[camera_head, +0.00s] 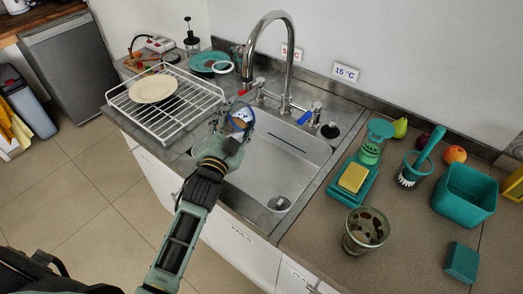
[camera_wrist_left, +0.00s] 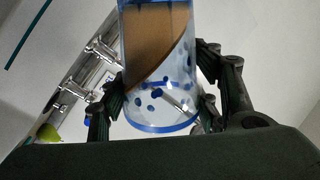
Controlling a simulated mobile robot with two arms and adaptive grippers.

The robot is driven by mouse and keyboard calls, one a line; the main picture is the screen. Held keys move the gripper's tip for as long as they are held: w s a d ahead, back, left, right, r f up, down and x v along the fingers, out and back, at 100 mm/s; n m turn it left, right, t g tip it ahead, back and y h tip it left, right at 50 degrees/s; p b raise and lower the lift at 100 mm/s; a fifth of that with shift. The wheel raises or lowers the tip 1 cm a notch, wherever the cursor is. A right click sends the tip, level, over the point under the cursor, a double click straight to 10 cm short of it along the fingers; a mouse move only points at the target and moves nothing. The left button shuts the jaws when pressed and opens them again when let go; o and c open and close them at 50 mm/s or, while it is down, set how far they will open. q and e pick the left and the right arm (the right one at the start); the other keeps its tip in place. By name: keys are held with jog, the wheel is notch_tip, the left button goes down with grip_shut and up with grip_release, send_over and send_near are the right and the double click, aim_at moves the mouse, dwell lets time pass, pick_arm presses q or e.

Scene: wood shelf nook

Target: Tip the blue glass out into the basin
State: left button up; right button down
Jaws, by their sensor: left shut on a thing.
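The blue glass (camera_head: 241,117) is clear with blue rings and blue spots. It is held over the left part of the steel basin (camera_head: 285,165). My left gripper (camera_head: 231,129) is shut around it. In the left wrist view the glass (camera_wrist_left: 158,100) sits between both fingers (camera_wrist_left: 160,100). Brown contents fill part of it, with a slanted edge across the wall, so the glass is tilted. Its far end is cut off by the frame. No stream is seen leaving it. The basin floor looks bare around the drain (camera_head: 279,203). My right gripper is out of view.
The tall faucet (camera_head: 290,50) rises behind the basin. A wire rack (camera_head: 190,105) with a cream plate (camera_head: 153,89) stands to the left. A brown-spotted cup (camera_head: 365,230), a yellow sponge (camera_head: 353,177), a brush (camera_head: 412,175) and a teal bin (camera_head: 465,193) are on the right counter.

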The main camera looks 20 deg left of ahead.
aim_at(250, 125)
pick_arm(q)
jog(key=shift+d, duration=0.15)
jog(key=shift+d+r+m+b, duration=0.1)
jog(key=shift+r+m+b, duration=0.15)
jog(key=shift+m, duration=0.35)
jog(key=shift+r+m+b, duration=0.1)
jog(key=shift+m+b, duration=0.15)
jog(key=shift+m, duration=0.35)
jog(key=shift+d+f+m+h+b, duration=0.15)
jog(key=shift+f+m+h+b, duration=0.25)
jog(key=shift+m+b, duration=0.5)
jog(key=shift+d+r+m, duration=0.2)
jog(key=shift+r+m, duration=0.1)
jog(key=shift+m, duration=0.7)
dwell(0.6)
jog(key=shift+s+d+f+m+h+b, duration=0.15)
jog(key=shift+d+f+m+b, duration=0.1)
jog(key=shift+d+m+b, duration=0.25)
jog(key=shift+d+f+m+h+b, duration=0.15)
jog(key=shift+d+f+m+b, duration=0.1)
jog(key=shift+m+b, duration=0.25)
dwell(0.6)
jog(key=shift+d+r+m+t+p, duration=0.2)
jog(key=shift+d+m+t+p, duration=0.15)
jog(key=shift+m, duration=0.55)
dwell(0.5)
jog(key=shift+d+f+m+h, duration=0.2)
jog(key=shift+f+m+h, duration=0.25)
jog(key=shift+m, duration=0.35)
dwell(0.4)
